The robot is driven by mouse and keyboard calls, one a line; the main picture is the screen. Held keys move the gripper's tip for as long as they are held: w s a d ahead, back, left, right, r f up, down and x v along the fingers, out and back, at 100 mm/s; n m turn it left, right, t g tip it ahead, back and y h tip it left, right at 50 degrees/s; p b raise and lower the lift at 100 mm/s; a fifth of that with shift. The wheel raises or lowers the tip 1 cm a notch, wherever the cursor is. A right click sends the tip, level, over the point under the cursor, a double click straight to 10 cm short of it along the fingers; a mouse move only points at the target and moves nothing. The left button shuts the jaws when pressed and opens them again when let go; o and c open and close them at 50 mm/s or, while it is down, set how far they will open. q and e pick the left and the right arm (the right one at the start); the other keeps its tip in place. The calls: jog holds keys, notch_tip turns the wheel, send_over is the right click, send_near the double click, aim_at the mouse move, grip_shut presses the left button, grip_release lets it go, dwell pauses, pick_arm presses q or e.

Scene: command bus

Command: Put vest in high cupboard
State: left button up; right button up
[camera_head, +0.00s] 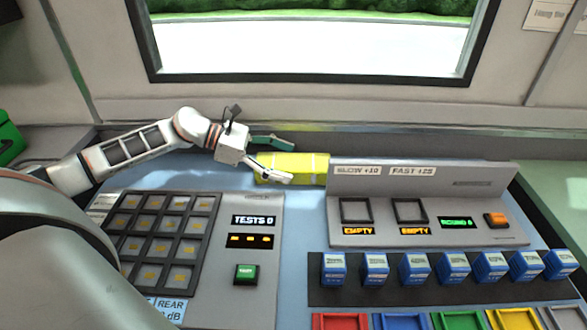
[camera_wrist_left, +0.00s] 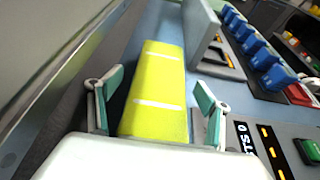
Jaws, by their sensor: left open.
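The yellow vest (camera_head: 300,163) is a folded block with pale stripes, lying at the back of the blue desk against the upright panel. It also shows in the left wrist view (camera_wrist_left: 153,90), stretching away from the gripper. My left gripper (camera_head: 283,160) is open at the vest's near left end. In the left wrist view its two green-padded fingers (camera_wrist_left: 152,100) stand on either side of the vest. I cannot tell whether the pads touch it. The far part of the vest is hidden behind the panel in the head view. No high cupboard and no right gripper are in view.
The upright panel (camera_head: 430,182) with two slots stands right of the vest. A row of blue blocks (camera_head: 415,268) and coloured trays (camera_head: 400,321) lie in front. A button grid (camera_head: 160,240) is at left. The window wall (camera_head: 310,105) rises close behind.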

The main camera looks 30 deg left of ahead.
pick_arm(q)
jog(key=shift+d, duration=0.1)
jog(key=shift+c, duration=0.3)
jog(key=c, duration=1.3)
